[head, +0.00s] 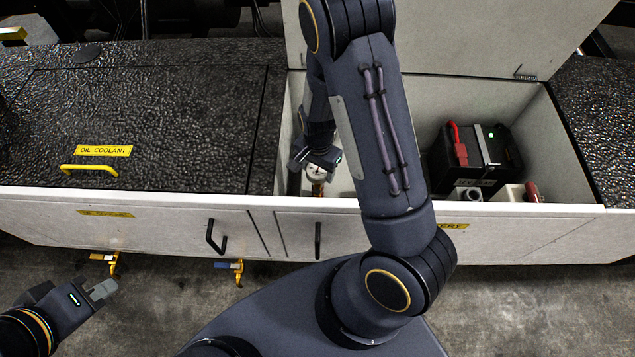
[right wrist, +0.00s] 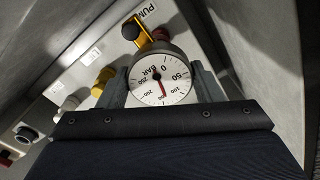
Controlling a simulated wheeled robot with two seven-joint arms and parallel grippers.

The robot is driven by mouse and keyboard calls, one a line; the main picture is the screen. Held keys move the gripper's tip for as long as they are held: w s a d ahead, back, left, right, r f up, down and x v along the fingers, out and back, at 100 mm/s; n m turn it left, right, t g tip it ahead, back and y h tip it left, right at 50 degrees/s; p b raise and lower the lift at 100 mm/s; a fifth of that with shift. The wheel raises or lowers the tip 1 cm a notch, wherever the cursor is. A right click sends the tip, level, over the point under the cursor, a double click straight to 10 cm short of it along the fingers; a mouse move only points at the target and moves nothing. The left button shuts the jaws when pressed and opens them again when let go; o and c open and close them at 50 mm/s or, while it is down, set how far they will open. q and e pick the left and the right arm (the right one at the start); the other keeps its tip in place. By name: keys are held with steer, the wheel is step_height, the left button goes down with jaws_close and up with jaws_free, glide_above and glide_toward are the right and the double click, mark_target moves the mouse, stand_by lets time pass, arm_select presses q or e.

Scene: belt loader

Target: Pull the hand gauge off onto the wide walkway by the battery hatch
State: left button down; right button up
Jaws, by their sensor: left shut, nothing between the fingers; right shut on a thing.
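The hand gauge (head: 317,173) has a round white dial and is in the left end of the open battery hatch (head: 290,100). My right gripper (head: 318,160) reaches down into the hatch and is shut on the gauge. In the right wrist view the gauge (right wrist: 162,84) sits between both fingers, its dial marked BAR. A yellow fitting (right wrist: 143,38) by a PUMP label shows just behind it; I cannot tell whether they are joined. The wide black textured walkway (head: 190,105) lies left of the hatch. My left gripper (head: 103,290) is shut and empty, low at the left.
A black battery (head: 490,160) with a red clamp stands at the hatch's right. The raised white lid (head: 480,35) stands behind. A yellow handle (head: 90,169) and OIL COOLANT label are on the walkway's front part. Other capped ports (right wrist: 100,82) line the panel.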

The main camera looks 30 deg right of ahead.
steer(key=shift+r+p, duration=2.6)
steer(key=shift+r, duration=0.7)
